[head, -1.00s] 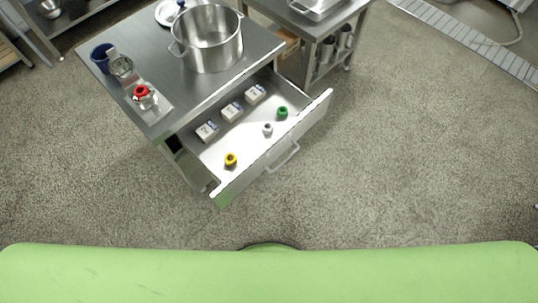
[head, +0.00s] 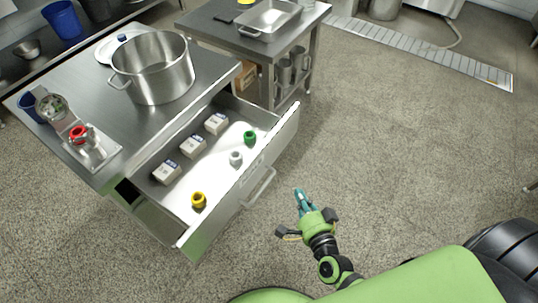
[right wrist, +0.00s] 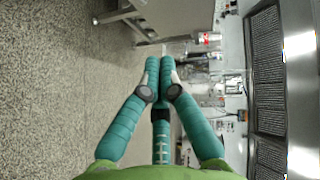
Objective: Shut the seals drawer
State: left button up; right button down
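The seals drawer (head: 215,165) is pulled well out of the steel cabinet (head: 105,130) at the left of the head view. Its bar handle (head: 259,188) is on the front panel. Inside lie several white boxes and a green, a white and a yellow ring-like part. My right gripper (head: 299,196) is to the right of the handle, apart from it, with nothing held. In the right wrist view its teal fingers (right wrist: 160,66) meet at the tips. My left gripper is not in view.
A large steel pot (head: 153,72) and a tray with a red-topped fitting (head: 80,134) stand on the cabinet top. A second steel table (head: 255,40) stands behind the drawer. The speckled floor right of the drawer is clear.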

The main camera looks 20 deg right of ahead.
notch_tip(320, 180, up, 6)
jog(key=w+d+m+t+h+b, duration=0.1)
jog(key=w+m+t+h+b, duration=0.1)
jog(key=m, duration=0.2)
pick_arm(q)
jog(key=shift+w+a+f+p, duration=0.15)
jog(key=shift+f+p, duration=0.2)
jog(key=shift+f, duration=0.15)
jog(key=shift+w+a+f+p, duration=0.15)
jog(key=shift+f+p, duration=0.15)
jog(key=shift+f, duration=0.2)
pick_arm(e)
jog(key=w+a, duration=0.1)
jog(key=w, duration=1.2)
jog(key=shift+a+r+m, duration=0.2)
jog(key=shift+a+m, duration=0.05)
jog(key=shift+m, duration=0.05)
